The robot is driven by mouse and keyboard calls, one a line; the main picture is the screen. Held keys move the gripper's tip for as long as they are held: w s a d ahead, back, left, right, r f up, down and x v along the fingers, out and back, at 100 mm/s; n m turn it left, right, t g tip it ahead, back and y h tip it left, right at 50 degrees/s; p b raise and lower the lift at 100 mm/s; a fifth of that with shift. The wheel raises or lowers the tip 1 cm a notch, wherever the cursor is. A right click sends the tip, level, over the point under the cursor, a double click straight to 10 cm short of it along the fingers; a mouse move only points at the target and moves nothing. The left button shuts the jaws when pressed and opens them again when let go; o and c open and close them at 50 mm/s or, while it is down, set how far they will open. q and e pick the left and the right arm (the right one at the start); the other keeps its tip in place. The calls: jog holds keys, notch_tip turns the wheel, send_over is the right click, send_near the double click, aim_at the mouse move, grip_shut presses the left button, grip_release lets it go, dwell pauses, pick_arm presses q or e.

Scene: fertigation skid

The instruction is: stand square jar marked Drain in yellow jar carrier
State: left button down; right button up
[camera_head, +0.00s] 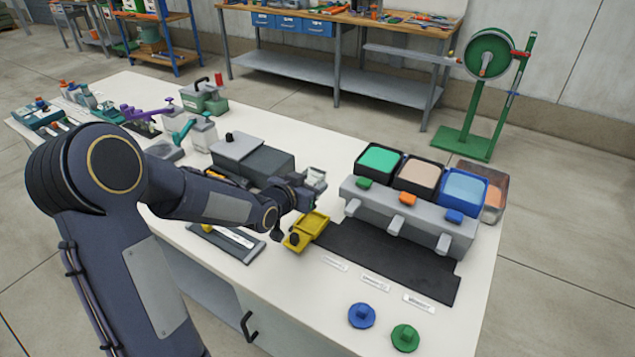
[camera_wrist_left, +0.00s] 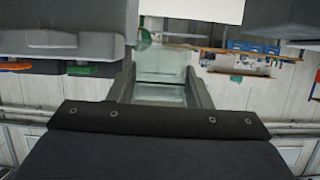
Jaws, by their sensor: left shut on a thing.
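My left gripper (camera_head: 306,186) is shut on a clear square jar (camera_head: 315,177), held above the table just behind the yellow jar carrier (camera_head: 316,222). In the left wrist view the jar (camera_wrist_left: 162,68) sits between the two dark fingers of the left gripper (camera_wrist_left: 162,85). I cannot read any marking on it. The yellow carrier stands on the white table at the left edge of a black mat, with a dark knob at its near end. My wrist partly covers the space beside it. My right gripper is not in view.
A grey dispenser (camera_head: 405,217) with green, tan and blue tanks stands on the right, with the black mat (camera_head: 385,262) before it. A grey box (camera_head: 255,160) stands behind my left forearm. Blue (camera_head: 361,315) and green (camera_head: 405,337) knobs lie at the near right.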

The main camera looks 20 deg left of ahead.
pick_arm(q)
jog(key=shift+s+f, duration=0.15)
jog(key=shift+f, duration=0.3)
notch_tip(320, 180, down, 7)
jog(key=b, duration=0.4)
jog(key=shift+f+b, duration=0.2)
jog(key=shift+b, duration=0.1)
notch_tip(320, 180, down, 2)
jog(key=b, duration=0.2)
jog(key=shift+f+b, duration=0.1)
jog(key=shift+b, duration=0.2)
jog(key=c, duration=0.7)
grip_release()
jog(key=shift+o, duration=0.2)
jog(key=shift+r+p, duration=2.8)
jog(key=shift+r, duration=1.75)
